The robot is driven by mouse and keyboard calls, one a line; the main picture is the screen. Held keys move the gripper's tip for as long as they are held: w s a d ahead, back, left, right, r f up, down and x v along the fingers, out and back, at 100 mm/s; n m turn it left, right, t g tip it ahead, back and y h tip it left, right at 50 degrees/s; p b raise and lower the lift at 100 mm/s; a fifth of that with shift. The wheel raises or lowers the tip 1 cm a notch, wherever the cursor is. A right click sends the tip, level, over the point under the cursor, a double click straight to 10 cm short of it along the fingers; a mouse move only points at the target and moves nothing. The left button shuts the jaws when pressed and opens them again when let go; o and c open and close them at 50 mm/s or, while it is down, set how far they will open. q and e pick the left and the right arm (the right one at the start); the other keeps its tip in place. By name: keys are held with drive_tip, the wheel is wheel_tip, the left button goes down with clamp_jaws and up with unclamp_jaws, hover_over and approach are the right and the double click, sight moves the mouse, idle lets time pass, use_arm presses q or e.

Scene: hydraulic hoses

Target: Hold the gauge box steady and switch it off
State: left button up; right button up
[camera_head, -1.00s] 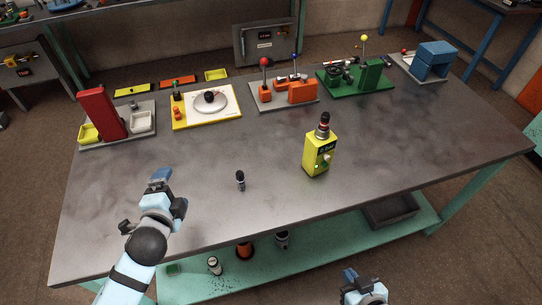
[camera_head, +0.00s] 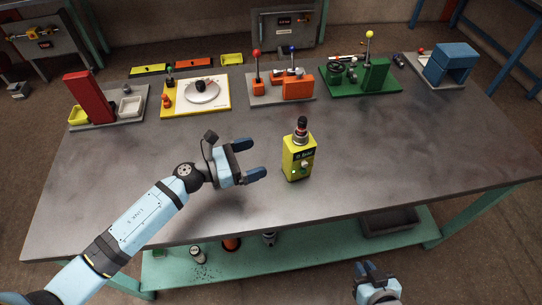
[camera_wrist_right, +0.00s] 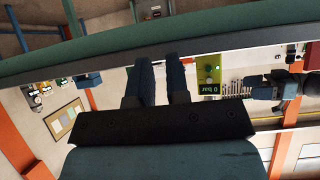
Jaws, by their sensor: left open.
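My right gripper (camera_head: 370,272) is low in front of the table's front edge, well away from the box. The right wrist view shows a small gap between its fingers (camera_wrist_right: 161,78), with nothing in it.
The grey table (camera_head: 400,160) is clear right of the box. Along the back stand a red block station (camera_head: 83,102), a white-and-yellow plate (camera_head: 195,97), an orange station (camera_head: 298,87), a green station (camera_head: 376,75) and a blue block (camera_head: 450,63). A green shelf (camera_head: 330,240) runs below.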

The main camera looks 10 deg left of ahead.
sight(300, 143)
drive_tip(key=o, duration=0.3)
drive_tip(key=shift+a, duration=0.2)
drive_tip(key=shift+o, duration=0.5)
drive_tip(key=shift+s+a+f, duration=0.1)
drive_tip(key=shift+s+a, duration=0.1)
drive_tip(key=shift+a, duration=0.05)
drive_tip(key=w+a+r+m+t+y, duration=0.1)
drive_tip(key=w+a+r+m+y, duration=0.1)
drive_tip(key=m, duration=0.9)
drive_tip(key=w+a+r+m+t+y, duration=0.1)
drive_tip(key=w+a+m, duration=0.4)
drive_tip(key=m, duration=0.7)
drive_tip(key=w+a+r+m+t+y, duration=0.2)
drive_tip(key=w+m, duration=0.4)
drive_tip(key=m, duration=0.5)
drive_tip(key=shift+w+a+r+m+t+y, duration=0.1)
drive_tip(key=shift+a+r+m+t+y, duration=0.1)
drive_tip(key=shift+a+r, duration=0.25)
drive_tip(key=shift+w+a+r+m+t+y, duration=0.1)
drive_tip(key=shift+a+r+m, duration=0.15)
drive_tip(key=shift+a, duration=0.35)
use_arm(q)
drive_tip(key=x, duration=1.3)
drive_tip(key=shift+d, duration=0.25)
